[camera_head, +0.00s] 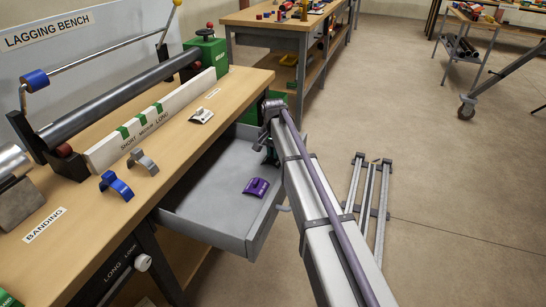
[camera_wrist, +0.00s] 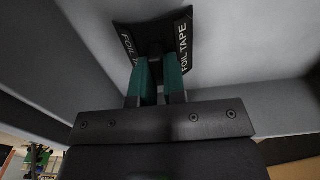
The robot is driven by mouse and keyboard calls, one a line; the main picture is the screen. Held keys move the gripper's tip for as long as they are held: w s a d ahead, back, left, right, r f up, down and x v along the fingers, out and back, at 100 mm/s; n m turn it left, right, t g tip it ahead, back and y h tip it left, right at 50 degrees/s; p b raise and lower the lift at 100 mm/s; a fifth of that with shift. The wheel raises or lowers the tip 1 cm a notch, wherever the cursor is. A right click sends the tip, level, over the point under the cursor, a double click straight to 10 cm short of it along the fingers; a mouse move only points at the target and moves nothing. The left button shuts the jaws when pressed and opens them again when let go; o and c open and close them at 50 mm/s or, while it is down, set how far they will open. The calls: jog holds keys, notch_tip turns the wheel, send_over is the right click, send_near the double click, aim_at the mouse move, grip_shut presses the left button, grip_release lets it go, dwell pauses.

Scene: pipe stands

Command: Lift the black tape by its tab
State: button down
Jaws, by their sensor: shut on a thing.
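The black tape (camera_wrist: 182,22) shows in the wrist view as a dark piece with white "FOIL TAPE" lettering on both sides. My gripper (camera_wrist: 158,62) has green fingers, close together at the middle of the tape and shut on its tab. The fingers cover most of the tab. In the head view my gripper (camera_head: 268,155) is over the far right part of the grey drawer (camera_head: 200,205), largely behind my arm. I cannot make out the tape there. Whether it touches the drawer floor I cannot tell.
A purple piece (camera_head: 256,187) lies in the open drawer, left of my arm. The drawer walls stand around this space. The lagging bench (camera_head: 150,195) is above and left, with a blue clip (camera_head: 116,186), a grey clip (camera_head: 143,161) and a white piece (camera_head: 201,115).

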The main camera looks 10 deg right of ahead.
jog(key=shift+r, duration=0.1)
notch_tip(320, 180, up, 10)
jog(key=p, duration=1)
